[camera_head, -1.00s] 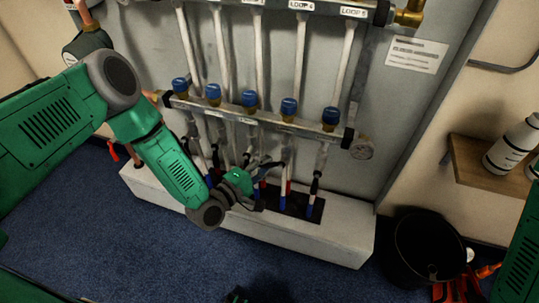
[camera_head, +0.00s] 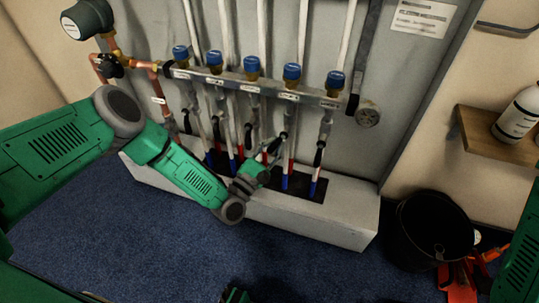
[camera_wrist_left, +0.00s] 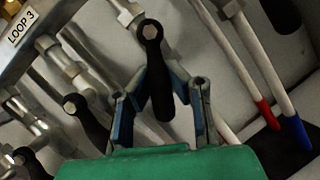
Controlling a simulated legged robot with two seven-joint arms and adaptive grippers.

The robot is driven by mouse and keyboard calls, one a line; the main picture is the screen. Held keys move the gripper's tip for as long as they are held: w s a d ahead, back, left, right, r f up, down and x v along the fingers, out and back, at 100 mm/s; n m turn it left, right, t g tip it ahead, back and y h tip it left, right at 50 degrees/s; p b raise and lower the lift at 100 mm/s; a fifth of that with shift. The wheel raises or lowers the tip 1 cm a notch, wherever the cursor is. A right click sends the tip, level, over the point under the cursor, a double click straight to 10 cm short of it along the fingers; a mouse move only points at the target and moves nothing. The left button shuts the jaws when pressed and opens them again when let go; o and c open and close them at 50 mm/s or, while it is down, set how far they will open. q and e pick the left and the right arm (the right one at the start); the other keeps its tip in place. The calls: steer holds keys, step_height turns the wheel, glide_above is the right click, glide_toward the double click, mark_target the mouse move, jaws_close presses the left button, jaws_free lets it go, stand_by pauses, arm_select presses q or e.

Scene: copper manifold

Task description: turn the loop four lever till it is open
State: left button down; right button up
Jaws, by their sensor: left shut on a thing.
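The loop four lever (camera_wrist_left: 155,80) is a black handle with a bolt at its top end, on the valve just right of the LOOP 3 label in the left wrist view. It stands at an angle to its pipe, neither in line with it nor clearly square across it. My left gripper (camera_wrist_left: 159,85) is shut on this lever, one blue-grey finger on each side of the handle. In the head view my left gripper (camera_head: 272,152) reaches in from the left at the fourth pipe, below the blue cap (camera_head: 291,72). The fingertips are small there. My right gripper is not in view.
Another black lever (camera_wrist_left: 88,124) sits close left of the gripper, roughly along its pipe. The loop five lever (camera_head: 319,154) is close on the right. A white plinth (camera_head: 335,215) runs below. A black bucket (camera_head: 432,235) and a shelf (camera_head: 490,140) are to the right.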

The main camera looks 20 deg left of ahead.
arm_select(q)
steer(key=shift+s+f+n+t+y, duration=0.1)
steer(key=shift+f+n+t+y, duration=0.1)
steer(key=shift+f+n, duration=0.3)
steer(key=shift+s+f+n+t+y, duration=0.1)
steer(key=shift+f+n+y, duration=0.1)
steer(key=shift+n, duration=0.5)
steer(key=shift+d+f+n+t+y, duration=0.1)
steer(key=shift+d+n+t+y, duration=0.3)
steer(key=shift+n, duration=0.55)
steer(key=shift+d+n+t+y, duration=0.1)
steer(key=shift+d+n+y, duration=0.25)
steer(key=shift+n, duration=0.55)
steer(key=shift+d+f+n+t+y, duration=0.1)
steer(key=shift+d+n+t+y, duration=0.1)
steer(key=shift+n+y, duration=0.55)
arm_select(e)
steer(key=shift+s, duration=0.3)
arm_select(q)
steer(key=shift+d+n, duration=0.1)
steer(key=shift+n, duration=0.2)
steer(key=c, duration=1.5)
jaws_free()
steer(key=shift+o, duration=0.2)
steer(key=shift+r, duration=0.25)
steer(key=v, duration=1.2)
steer(key=shift+f, duration=0.2)
steer(key=shift+w, duration=0.1)
